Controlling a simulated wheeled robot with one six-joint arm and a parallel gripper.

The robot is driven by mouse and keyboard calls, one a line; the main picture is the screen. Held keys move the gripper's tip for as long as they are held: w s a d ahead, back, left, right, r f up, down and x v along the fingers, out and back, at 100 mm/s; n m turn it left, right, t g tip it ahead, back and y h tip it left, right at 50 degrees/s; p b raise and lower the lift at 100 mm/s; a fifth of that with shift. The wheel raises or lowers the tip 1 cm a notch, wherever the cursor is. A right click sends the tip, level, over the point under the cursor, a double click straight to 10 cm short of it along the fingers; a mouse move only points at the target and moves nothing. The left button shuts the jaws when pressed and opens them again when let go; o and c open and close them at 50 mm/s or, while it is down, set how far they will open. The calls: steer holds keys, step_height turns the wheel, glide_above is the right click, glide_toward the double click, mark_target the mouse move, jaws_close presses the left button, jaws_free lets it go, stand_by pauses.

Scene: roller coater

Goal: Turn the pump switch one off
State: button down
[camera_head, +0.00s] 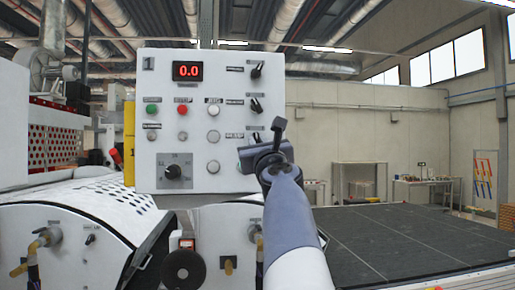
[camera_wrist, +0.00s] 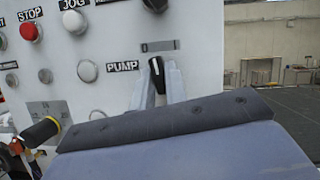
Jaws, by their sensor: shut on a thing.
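The white control panel (camera_head: 220,90) faces me, marked 1. The pump switch (camera_wrist: 157,72) is a black knob with a white pointer line, right of the PUMP label (camera_wrist: 123,66) in the wrist view. It tilts slightly from upright. My gripper (camera_wrist: 158,82) is shut on the knob, one pale finger on each side. In the head view my wrist covers much of the panel's lower right corner, and the switch is hard to make out there.
Two more black knobs are above the pump switch, the upper one (camera_head: 256,70) clear of my arm. A dark conveyor bed (camera_head: 410,235) spreads at right.

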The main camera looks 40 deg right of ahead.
steer(key=shift+d+n+y, duration=0.1)
steer(key=shift+n+y, duration=0.6)
steer(key=shift+n, duration=0.65)
steer(key=shift+n+y, duration=0.7)
steer(key=shift+n, duration=0.65)
steer(key=c, duration=1.4)
jaws_free()
steer(key=shift+c, duration=0.2)
steer(key=shift+s, duration=0.1)
steer(key=b+v, duration=0.5)
steer(key=v, duration=0.5)
steer(key=shift+s+f, duration=0.3)
steer(key=shift+f, duration=0.05)
steer(key=shift+w+r+t, duration=0.1)
steer(key=shift+t, duration=0.2)
